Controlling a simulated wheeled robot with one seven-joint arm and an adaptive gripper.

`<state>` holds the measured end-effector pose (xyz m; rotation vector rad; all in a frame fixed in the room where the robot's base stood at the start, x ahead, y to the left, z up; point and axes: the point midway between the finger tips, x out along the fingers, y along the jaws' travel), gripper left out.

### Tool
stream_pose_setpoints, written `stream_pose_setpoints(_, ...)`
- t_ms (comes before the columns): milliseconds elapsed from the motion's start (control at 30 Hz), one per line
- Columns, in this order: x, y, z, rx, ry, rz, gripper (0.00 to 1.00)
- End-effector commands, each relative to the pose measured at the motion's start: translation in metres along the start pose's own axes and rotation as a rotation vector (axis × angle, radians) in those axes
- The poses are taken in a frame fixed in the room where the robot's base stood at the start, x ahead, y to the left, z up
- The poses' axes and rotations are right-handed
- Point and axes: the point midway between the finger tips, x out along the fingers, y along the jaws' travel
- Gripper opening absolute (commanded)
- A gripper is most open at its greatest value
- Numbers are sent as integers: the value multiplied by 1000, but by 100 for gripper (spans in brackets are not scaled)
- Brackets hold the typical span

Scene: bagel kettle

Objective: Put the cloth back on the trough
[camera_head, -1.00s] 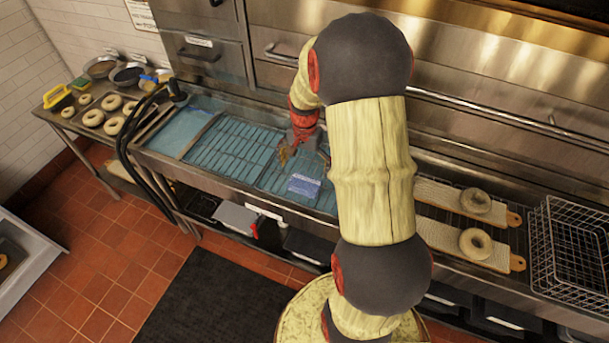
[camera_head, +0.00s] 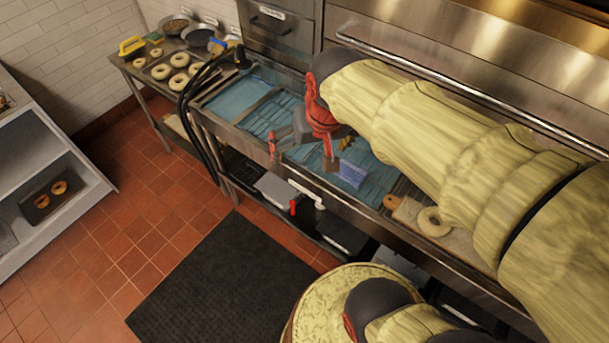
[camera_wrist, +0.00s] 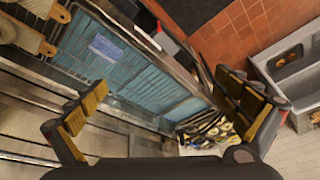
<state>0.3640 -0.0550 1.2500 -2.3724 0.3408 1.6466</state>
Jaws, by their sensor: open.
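The cloth (camera_head: 347,173) is a small blue patch with a paler band. It lies over the trough (camera_head: 275,115), a long metal basin with a blue slatted surface, near its front edge. The cloth also shows in the wrist view (camera_wrist: 105,47), upper left, with nothing gripping it. My gripper (camera_head: 302,150) is open and empty, above the trough. In the head view one finger overlaps the area just left of the cloth; I cannot tell the height gap. In the wrist view my fingers (camera_wrist: 162,85) stand wide apart, with the trough between and beyond them.
A board with a bagel (camera_head: 432,222) lies right of the trough, partly behind my arm. A side table with bagels (camera_head: 178,62) and bowls stands at the left end. Black hoses (camera_head: 187,105) arch over the trough's left end. A dark mat (camera_head: 225,275) covers the floor in front.

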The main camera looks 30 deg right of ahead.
Motion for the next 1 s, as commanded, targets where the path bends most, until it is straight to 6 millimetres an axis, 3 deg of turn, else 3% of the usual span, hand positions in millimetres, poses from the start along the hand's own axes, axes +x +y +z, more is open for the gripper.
stream_pose_setpoints(33,-14,-11,16,-72,34,-20,100)
stream_pose_setpoints(200,-38,-28,54,-246,103,-62,100)
stream_pose_setpoints(367,-46,-32,70,-316,132,-79,100)
stream_pose_setpoints(767,-42,-32,73,-323,133,-80,100)
stream_pose_setpoints(1000,-7,-30,86,-322,133,-80,100)
